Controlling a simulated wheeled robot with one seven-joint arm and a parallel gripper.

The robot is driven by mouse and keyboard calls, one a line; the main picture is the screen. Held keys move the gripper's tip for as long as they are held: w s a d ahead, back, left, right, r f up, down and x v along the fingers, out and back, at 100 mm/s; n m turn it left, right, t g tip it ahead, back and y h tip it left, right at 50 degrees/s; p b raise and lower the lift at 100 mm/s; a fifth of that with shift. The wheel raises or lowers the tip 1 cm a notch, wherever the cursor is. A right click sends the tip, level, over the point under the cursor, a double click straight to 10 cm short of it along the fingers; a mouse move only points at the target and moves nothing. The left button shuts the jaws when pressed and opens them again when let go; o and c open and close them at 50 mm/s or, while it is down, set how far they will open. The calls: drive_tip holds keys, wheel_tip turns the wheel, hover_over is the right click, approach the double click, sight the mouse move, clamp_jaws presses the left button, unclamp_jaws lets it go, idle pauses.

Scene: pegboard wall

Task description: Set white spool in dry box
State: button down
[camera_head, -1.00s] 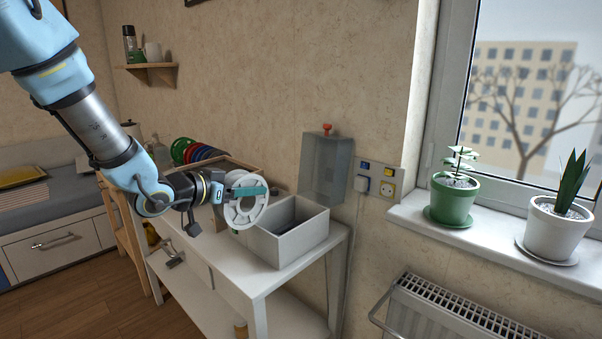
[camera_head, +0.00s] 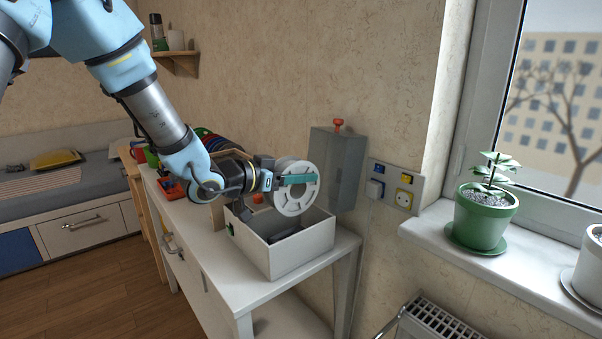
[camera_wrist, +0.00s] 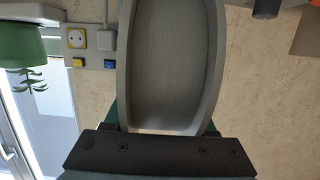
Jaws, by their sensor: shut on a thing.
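The white spool (camera_head: 294,203) is held upright by my gripper (camera_head: 298,180), with a teal finger lying across its face. In the head view it is above the open box, near its back edge. In the wrist view the spool (camera_wrist: 172,60) fills the middle, looking grey in shadow. The dry box (camera_head: 300,253) is a white open-topped box on the white table. Something dark lies inside it. Its grey translucent lid (camera_head: 338,165) with an orange knob stands upright behind it. My gripper is shut on the spool.
A wall plate with sockets (camera_head: 394,188) is right of the lid. A green potted plant (camera_head: 485,215) stands on the windowsill. Several coloured spools (camera_head: 222,144) stand at the back left of the white table (camera_head: 238,292). A radiator (camera_head: 430,322) is below the sill.

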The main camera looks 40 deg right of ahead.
sight(298, 208)
drive_tip(key=shift+f+b, duration=3.3)
drive_tip(key=shift+f, duration=1.1)
drive_tip(key=shift+a, duration=0.1)
drive_tip(key=shift+c, duration=0.7)
unclamp_jaws()
drive_tip(key=v, duration=1)
drive_tip(key=shift+a, duration=0.45)
